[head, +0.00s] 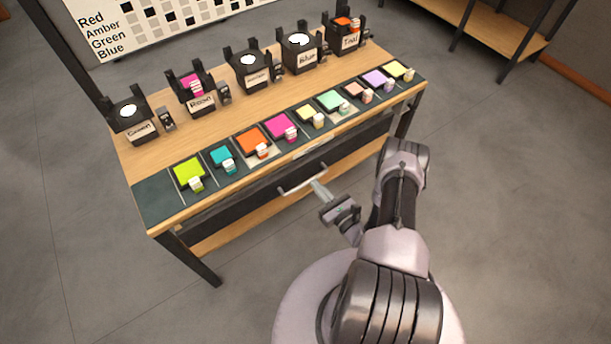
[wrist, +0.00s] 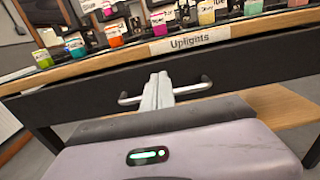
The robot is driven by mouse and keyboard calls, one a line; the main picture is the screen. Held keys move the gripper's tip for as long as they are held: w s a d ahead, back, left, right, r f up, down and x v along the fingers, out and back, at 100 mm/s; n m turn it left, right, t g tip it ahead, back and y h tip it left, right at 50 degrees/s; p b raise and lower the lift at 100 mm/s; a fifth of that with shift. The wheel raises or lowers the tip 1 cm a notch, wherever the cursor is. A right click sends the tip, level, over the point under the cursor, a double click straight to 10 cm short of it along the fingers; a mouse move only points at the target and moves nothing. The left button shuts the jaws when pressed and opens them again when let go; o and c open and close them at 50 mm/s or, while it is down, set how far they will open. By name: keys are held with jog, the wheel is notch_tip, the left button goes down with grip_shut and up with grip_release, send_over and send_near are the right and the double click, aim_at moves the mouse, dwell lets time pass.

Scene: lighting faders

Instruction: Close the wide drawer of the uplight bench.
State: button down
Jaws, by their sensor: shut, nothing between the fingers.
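The uplight bench (head: 215,120) has a wooden top. The wide drawer's dark front (wrist: 235,72) sits under the bench edge, below a label reading "Uplights" (wrist: 190,40) in the wrist view. Its bar handle (head: 292,188) also shows in the wrist view (wrist: 195,88). My gripper (head: 318,186) is shut and empty. Its fingertips (wrist: 158,78) are at the middle of the handle, in front of the drawer face; whether they touch is unclear. The drawer front looks close to the bench; I cannot tell how far it stands out.
Several black lamp holders (head: 250,70) stand behind. A lower wooden shelf (head: 225,237) runs beneath. A second shelf unit (head: 490,25) stands at the upper right. The floor in front is clear.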

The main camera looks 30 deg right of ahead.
aim_at(302, 167)
jog(key=w, duration=0.2)
jog(key=w+b, duration=0.1)
jog(key=w, duration=0.1)
jog(key=shift+w+a+f, duration=0.1)
jog(key=shift+w+a, duration=0.1)
jog(key=shift+w, duration=0.15)
jog(key=shift+w+b, duration=0.35)
jog(key=shift+w, duration=0.25)
